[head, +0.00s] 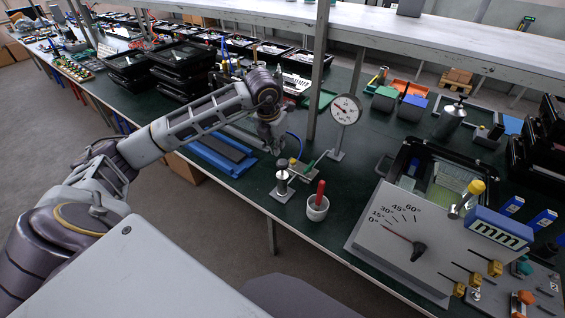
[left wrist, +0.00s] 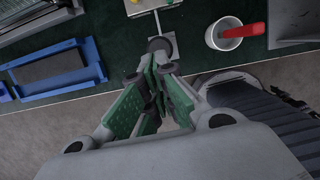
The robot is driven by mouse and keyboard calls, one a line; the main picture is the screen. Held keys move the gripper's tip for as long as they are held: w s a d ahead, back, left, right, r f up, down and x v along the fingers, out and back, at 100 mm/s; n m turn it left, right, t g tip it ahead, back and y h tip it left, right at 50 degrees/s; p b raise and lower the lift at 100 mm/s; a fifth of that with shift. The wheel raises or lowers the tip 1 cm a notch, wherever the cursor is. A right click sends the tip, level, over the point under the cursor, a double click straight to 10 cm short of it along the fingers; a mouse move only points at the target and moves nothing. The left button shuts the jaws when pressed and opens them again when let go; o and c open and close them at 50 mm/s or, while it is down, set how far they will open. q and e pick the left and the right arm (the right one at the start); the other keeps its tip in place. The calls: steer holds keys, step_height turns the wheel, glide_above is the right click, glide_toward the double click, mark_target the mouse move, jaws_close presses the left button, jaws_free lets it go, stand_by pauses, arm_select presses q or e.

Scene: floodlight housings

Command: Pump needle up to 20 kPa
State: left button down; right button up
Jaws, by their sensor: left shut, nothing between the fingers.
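The dial gauge (head: 345,110), marked kPa, stands on a post on the green bench. Its needle points to the upper left; the scale is too small to read surely. The hand pump (head: 282,186) stands on a small plate in front of the gauge, with a dark round knob on top. My left gripper (head: 276,148) is just above the pump. In the left wrist view its fingers (left wrist: 152,82) are shut and empty, with the pump's round knob (left wrist: 160,46) just beyond the tips. I cannot tell whether they touch. My right gripper is out of view.
A white cup (head: 317,208) with a red-handled tool stands right of the pump. A blue tray (head: 222,153) lies to the left. A grey angle-dial box (head: 405,240) is at the right. Black crates (head: 180,68) and a shelf post (head: 318,75) stand behind.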

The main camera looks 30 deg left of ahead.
arm_select(q)
steer(key=shift+b+x, duration=0.95)
steer(key=shift+x, duration=1.1)
steer(key=shift+w+f+b, duration=0.1)
steer(key=shift+f+b, duration=0.2)
steer(key=shift+f, duration=0.35)
steer(key=shift+w+f, duration=0.15)
steer(key=shift+f, duration=0.5)
steer(key=shift+b, duration=0.3)
steer(key=shift+f+b, duration=0.4)
steer(key=shift+f, duration=0.4)
steer(key=shift+s+b+x, duration=0.25)
steer(key=shift+b+x, duration=0.75)
steer(key=shift+f, duration=0.35)
steer(key=shift+s, duration=0.85)
glide_toward(280, 164)
steer(key=shift+s+f+b, duration=0.2)
steer(key=shift+s+f, duration=0.25)
steer(key=shift+s, duration=0.2)
steer(key=shift+s+f+b, duration=0.15)
steer(key=shift+s+f, duration=0.25)
steer(key=shift+s, duration=0.25)
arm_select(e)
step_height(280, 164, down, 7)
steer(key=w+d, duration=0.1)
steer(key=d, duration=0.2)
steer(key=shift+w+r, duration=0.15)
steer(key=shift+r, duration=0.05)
